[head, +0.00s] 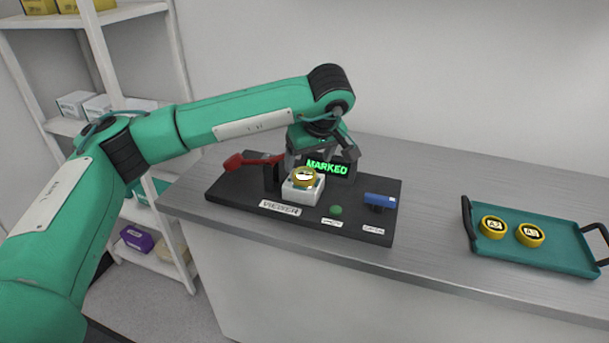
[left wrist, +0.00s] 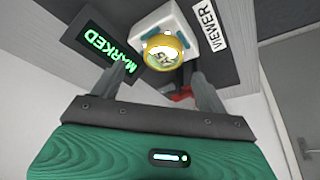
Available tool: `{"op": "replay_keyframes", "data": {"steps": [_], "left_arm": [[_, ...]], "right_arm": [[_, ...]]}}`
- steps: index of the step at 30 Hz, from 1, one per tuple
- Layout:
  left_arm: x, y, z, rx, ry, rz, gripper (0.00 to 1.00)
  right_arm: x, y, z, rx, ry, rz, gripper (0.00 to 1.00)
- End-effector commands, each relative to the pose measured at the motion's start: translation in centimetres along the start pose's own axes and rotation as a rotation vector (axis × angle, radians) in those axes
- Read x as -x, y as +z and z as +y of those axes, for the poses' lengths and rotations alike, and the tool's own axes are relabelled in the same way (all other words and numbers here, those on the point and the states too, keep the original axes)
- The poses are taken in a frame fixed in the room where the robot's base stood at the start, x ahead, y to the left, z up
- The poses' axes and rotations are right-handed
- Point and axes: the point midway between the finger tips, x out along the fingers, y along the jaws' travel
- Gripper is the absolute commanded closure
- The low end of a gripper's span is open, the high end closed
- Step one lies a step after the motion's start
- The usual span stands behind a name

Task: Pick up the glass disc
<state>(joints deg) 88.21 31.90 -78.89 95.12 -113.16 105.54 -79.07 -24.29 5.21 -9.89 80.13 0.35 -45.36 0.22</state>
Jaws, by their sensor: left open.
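A glass disc (head: 303,177) with a yellow rim sits on the white block of the viewer (head: 300,193). In the left wrist view the disc (left wrist: 167,52) lies just beyond the fingertips, its face shiny with glare and its mark hard to read. My left gripper (head: 318,157) is open and empty, close behind and above the disc. In the left wrist view its fingers (left wrist: 155,80) are spread, with the disc apart from them. Two similar yellow-rimmed discs, one (head: 493,227) left and one (head: 530,235) right, lie on the teal tray (head: 560,258). My right gripper does not show.
The black base (head: 235,195) carries a red lever (head: 250,160), a green-lettered "MARKED" display (head: 328,168), a green button (head: 336,211) and a blue part (head: 380,199). The grey counter (head: 430,200) is clear between base and tray. Shelves (head: 95,65) stand at left.

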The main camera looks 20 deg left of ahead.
Motion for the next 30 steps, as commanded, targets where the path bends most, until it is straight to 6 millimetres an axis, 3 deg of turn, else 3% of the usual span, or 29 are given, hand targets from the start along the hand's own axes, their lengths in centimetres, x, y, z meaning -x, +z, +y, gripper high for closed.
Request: {"op": "replay_keyframes", "data": {"steps": [7, 16, 24, 30], "left_arm": [[-3.5, 0.4, -0.4, 0.000, -0.003, -0.003, 0.24], [-4.2, 0.4, -0.4, 0.000, -0.001, -0.001, 0.24], [-4.1, 0.4, -0.4, 0.000, -0.001, -0.001, 0.74], [-4.1, 0.4, -0.4, 0.000, -0.001, -0.001, 0.74]], "right_arm": [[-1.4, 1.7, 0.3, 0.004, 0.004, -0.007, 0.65], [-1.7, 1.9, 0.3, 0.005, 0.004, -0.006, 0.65], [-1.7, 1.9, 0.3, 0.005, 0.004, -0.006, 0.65], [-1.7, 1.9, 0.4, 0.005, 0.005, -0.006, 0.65]]}}
